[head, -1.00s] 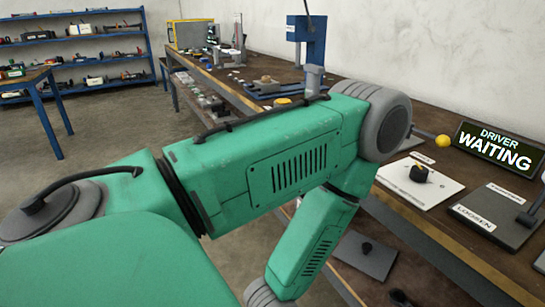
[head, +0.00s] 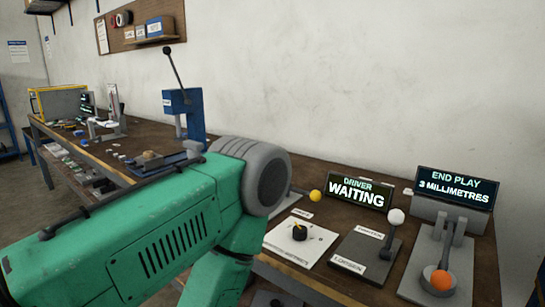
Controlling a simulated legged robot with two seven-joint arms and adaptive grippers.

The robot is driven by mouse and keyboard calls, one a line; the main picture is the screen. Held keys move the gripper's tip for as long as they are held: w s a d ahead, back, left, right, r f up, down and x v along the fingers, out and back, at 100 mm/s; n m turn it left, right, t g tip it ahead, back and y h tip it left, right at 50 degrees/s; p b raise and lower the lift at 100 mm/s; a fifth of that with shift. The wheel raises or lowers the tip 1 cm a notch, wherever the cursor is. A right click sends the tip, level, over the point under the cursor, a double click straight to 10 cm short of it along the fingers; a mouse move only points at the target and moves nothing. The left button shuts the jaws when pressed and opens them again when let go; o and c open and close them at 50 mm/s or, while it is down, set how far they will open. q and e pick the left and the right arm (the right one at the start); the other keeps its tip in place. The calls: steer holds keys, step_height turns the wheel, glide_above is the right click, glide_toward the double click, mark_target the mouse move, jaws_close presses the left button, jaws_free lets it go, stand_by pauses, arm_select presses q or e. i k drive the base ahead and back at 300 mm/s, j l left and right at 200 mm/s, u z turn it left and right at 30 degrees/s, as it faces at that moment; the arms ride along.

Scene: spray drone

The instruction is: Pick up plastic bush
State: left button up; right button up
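I cannot make out a plastic bush in the head view; small parts lie on the far left of the bench (head: 330,170), too small to name. My green left arm fills the lower left and middle and hides part of the bench. Neither gripper shows.
A driver panel reading "WAITING" (head: 358,190) stands by a yellow-knobbed lever (head: 315,196), a dial plate (head: 299,232) and a white-knobbed lever plate (head: 364,255). An "END PLAY 3 MILLIMETRES" gauge (head: 457,188) with an orange knob (head: 441,280) stands right. A blue press (head: 183,102) stands behind.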

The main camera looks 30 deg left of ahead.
mark_target(149, 154)
steer(key=u, duration=2)
steer(key=i+j+u, duration=0.15)
steer(key=u, duration=0.25)
steer(key=i+u, duration=0.4)
steer(key=i, duration=1.95)
steer(key=i+z, duration=0.1)
steer(key=i, duration=0.45)
steer(key=i+j+z, duration=0.15)
steer(key=i, duration=0.4)
steer(key=i+j+z, duration=0.1)
steer(key=i, duration=0.45)
steer(key=i+z, duration=0.1)
steer(key=z, duration=1.9)
